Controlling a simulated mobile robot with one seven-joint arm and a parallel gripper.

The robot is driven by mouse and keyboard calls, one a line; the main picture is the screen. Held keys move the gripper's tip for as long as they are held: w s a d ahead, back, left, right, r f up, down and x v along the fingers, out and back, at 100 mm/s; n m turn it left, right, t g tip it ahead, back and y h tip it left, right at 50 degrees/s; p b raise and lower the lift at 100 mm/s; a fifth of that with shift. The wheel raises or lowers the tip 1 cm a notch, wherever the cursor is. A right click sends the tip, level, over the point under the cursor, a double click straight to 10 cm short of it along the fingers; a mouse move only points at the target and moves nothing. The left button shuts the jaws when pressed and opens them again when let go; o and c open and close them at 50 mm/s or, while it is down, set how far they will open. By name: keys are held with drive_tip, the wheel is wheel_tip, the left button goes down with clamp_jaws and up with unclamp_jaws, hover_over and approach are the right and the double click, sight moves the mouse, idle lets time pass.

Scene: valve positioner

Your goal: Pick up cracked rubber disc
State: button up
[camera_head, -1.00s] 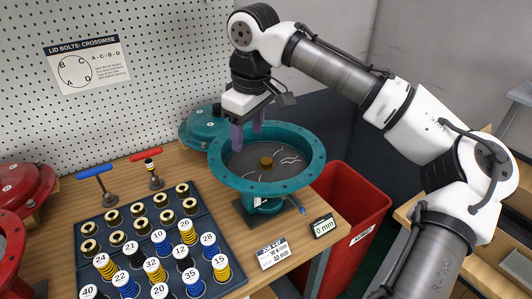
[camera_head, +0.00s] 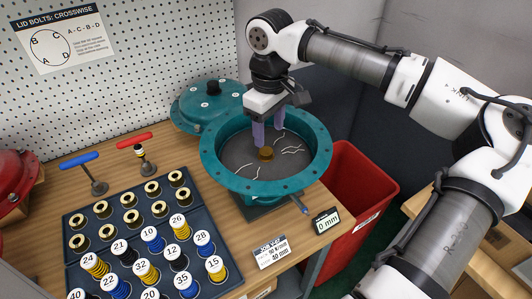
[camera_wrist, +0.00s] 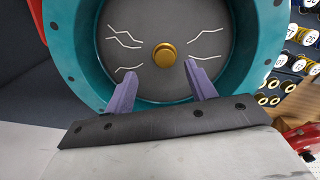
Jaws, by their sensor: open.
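The cracked rubber disc (camera_head: 240,155) is dark grey with pale crack lines and lies inside the round teal housing (camera_head: 218,172) on the bench. A brass knob (camera_head: 266,154) stands at its centre. In the wrist view the disc (camera_wrist: 135,65) fills the housing's opening, with the brass knob (camera_wrist: 165,55) ahead of the fingers. My gripper (camera_head: 268,140) is open and empty, pointing down over the housing. Its two purple fingers (camera_wrist: 161,78) straddle the line to the knob, short of it. Whether the fingertips touch the disc I cannot tell.
A teal lid (camera_head: 207,100) lies behind the housing. A dark tray (camera_head: 150,235) of numbered springs and brass rings is at left, near two T-handled tools (camera_head: 92,180). A red bin (camera_head: 360,190) stands right of the bench. A 0 mm display (camera_head: 327,220) sits in front.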

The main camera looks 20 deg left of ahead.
sight(266, 151)
drive_tip(key=shift+s+a+f+p, duration=0.15)
drive_tip(key=shift+f+p, duration=0.3)
drive_tip(key=shift+f, duration=1)
drive_tip(key=shift+s+a+f+p, duration=0.1)
drive_tip(key=shift+f+p, duration=0.35)
drive_tip(key=shift+f, duration=0.95)
drive_tip(key=shift+c, duration=0.5)
drive_tip(key=c, duration=1.1)
drive_tip(key=shift+r, duration=0.1)
